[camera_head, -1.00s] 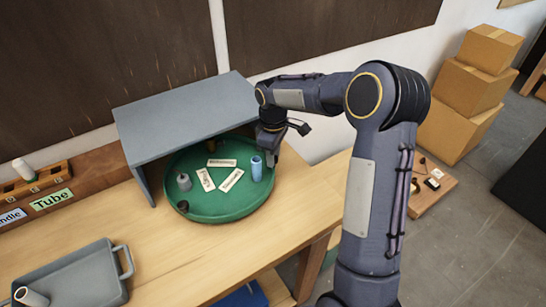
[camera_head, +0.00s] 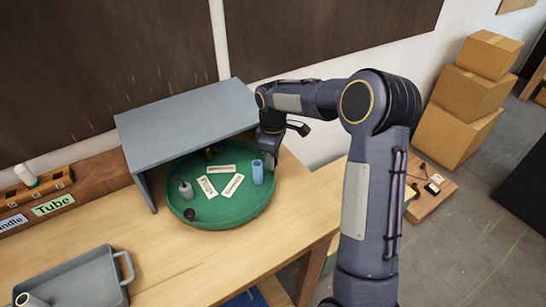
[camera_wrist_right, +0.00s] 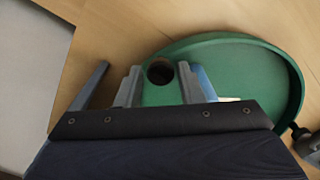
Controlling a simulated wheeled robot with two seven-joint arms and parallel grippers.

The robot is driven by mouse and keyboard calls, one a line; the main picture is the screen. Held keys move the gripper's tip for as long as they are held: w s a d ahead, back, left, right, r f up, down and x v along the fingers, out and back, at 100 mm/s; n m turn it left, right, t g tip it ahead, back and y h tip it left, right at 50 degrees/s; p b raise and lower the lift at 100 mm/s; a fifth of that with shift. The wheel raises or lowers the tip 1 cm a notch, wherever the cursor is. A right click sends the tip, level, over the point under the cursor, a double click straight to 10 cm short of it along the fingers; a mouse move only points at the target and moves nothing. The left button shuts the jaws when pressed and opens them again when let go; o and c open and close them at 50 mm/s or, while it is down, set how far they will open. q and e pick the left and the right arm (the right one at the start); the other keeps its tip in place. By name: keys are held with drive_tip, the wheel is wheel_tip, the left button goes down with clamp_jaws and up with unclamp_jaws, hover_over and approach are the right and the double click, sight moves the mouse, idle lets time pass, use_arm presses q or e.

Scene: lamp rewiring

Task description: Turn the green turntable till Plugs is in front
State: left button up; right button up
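The green turntable (camera_head: 232,222) stands on the wooden bench, its back part under a grey shelf. Three white label cards lie on it: a left card (camera_head: 207,187), a right card (camera_head: 233,184) and a back card (camera_head: 224,169). Their print is too small to read now. A blue cylinder (camera_head: 257,173), a grey item (camera_head: 186,190) and a small dark piece (camera_head: 189,214) stand near its rim. My right gripper (camera_head: 270,154) is at the turntable's right edge, close to the blue cylinder. In the right wrist view its fingers (camera_wrist_right: 158,72) are apart, with green between them. My left gripper is out of view.
The grey shelf (camera_head: 185,115) roofs the turntable's back. A grey tray (camera_head: 75,280) is at front left; a wooden rack with a "Tube" label (camera_head: 52,204) is at left. The bench in front of the turntable is clear. Cardboard boxes (camera_head: 460,100) stand at right.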

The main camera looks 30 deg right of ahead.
drive_tip(key=shift+o, duration=1.3)
drive_tip(key=shift+r, duration=0.1)
wheel_tip(320, 180, up, 8)
drive_tip(key=shift+f+b, duration=0.2)
drive_tip(key=shift+b, duration=0.3)
